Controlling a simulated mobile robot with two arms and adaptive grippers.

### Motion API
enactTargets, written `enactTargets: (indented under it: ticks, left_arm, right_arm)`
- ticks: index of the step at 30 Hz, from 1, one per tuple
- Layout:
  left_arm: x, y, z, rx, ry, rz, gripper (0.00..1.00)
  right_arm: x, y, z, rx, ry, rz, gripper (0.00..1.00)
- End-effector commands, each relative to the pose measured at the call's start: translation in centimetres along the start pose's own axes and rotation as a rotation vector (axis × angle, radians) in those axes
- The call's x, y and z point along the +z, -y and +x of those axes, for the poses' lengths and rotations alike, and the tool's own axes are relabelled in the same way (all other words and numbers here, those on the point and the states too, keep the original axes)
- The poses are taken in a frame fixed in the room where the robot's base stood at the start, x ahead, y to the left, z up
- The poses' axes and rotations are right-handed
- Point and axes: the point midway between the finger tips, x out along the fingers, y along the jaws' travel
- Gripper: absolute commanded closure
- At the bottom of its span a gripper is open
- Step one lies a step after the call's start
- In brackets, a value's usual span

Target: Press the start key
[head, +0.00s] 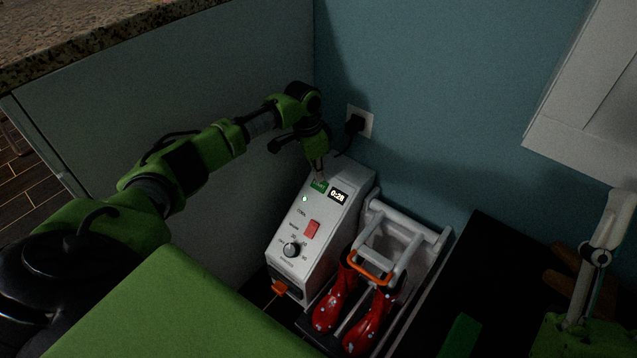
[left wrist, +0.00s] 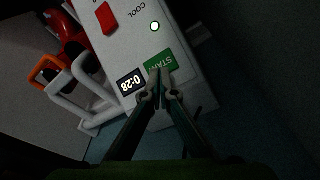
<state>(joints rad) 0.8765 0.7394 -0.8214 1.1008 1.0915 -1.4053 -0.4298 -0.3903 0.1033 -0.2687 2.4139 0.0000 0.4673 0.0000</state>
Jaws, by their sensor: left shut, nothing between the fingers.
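The green start key (head: 319,186) is on the upper part of the sloping panel of a white dryer unit (head: 333,223). In the left wrist view the start key (left wrist: 160,64) is partly covered by my left fingertips. My left gripper (head: 318,174) is shut and empty, its tips (left wrist: 163,78) at the key. I cannot tell whether they press it or sit just above it. Beside the key a display (head: 338,195) reads 0:28. A small green light (head: 305,199) is lit next to the word COOL. A jointed pale part (head: 597,257) at the right edge may belong to my right gripper.
The panel also has a red switch (head: 312,228) and a knob (head: 291,249). A white rack (head: 407,236) with red boots (head: 366,325) stands right of the unit. A plugged wall outlet (head: 367,121) is behind. A grey panel (head: 200,90) is close on the left.

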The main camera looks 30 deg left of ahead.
Motion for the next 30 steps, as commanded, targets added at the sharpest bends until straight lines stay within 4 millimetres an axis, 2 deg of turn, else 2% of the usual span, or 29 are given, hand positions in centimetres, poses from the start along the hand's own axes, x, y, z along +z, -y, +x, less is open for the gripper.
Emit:
enactTargets:
  ticks: [14,30]
  left_arm:
    - [-0.1,0.0,-0.9,0.000,0.000,0.000,1.00]
    - [-0.2,0.0,-1.7,0.000,0.000,0.000,1.00]
  right_arm:
    - [4.7,-0.5,-0.2,0.008,0.226,-0.012,0.60]
    - [9.8,-1.2,-2.0,0.020,0.487,-0.023,0.60]
